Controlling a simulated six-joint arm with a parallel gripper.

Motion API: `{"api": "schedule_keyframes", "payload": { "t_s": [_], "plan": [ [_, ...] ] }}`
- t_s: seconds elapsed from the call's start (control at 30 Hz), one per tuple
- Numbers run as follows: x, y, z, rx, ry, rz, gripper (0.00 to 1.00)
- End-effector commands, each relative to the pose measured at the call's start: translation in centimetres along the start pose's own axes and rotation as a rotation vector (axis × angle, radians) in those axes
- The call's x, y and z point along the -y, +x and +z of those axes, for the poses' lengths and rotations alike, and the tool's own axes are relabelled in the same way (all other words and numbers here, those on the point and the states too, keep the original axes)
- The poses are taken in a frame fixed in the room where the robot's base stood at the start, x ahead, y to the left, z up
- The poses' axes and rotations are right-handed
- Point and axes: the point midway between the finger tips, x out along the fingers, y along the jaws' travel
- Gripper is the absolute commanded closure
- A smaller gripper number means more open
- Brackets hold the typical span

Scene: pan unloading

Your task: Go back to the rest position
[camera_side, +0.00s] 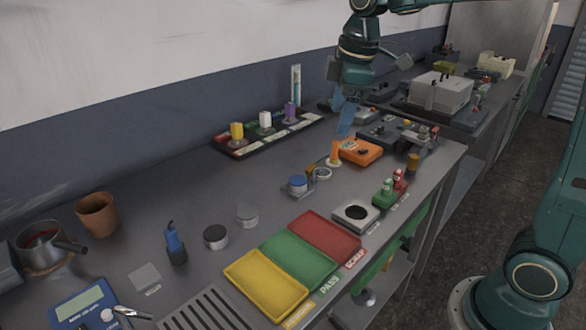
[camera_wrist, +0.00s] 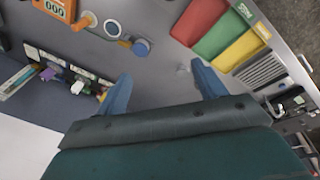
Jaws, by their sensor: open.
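My gripper (camera_side: 345,118) hangs above the back right part of the bench in the side view, its blue fingers pointing down. In the wrist view the two blue fingers of my gripper (camera_wrist: 162,86) stand wide apart.
Red (camera_side: 325,236), green (camera_side: 298,260) and yellow (camera_side: 265,285) trays lie at the front. A blue-topped round item (camera_side: 298,184) stands mid-bench. A dark rack (camera_side: 236,148) with coloured pieces is by the wall. A metal pot (camera_side: 42,246) and brown cup (camera_side: 97,214) stand left.

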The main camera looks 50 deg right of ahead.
Motion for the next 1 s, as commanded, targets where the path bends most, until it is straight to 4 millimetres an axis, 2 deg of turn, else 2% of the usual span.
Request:
{"api": "schedule_keyframes", "payload": {
  "t_s": [0.2, 0.47, 0.8, 1.0],
  "plan": [
    [3.6, -2.0, 2.7, -0.048, 0.163, 0.043, 0.30],
    [7.8, -3.1, 6.1, -0.112, 0.357, 0.079, 0.30],
    [13.1, -2.7, 10.6, -0.208, 0.611, 0.106, 0.30],
    [15.3, -1.7, 12.6, -0.257, 0.732, 0.110, 0.30]
  ]
}}
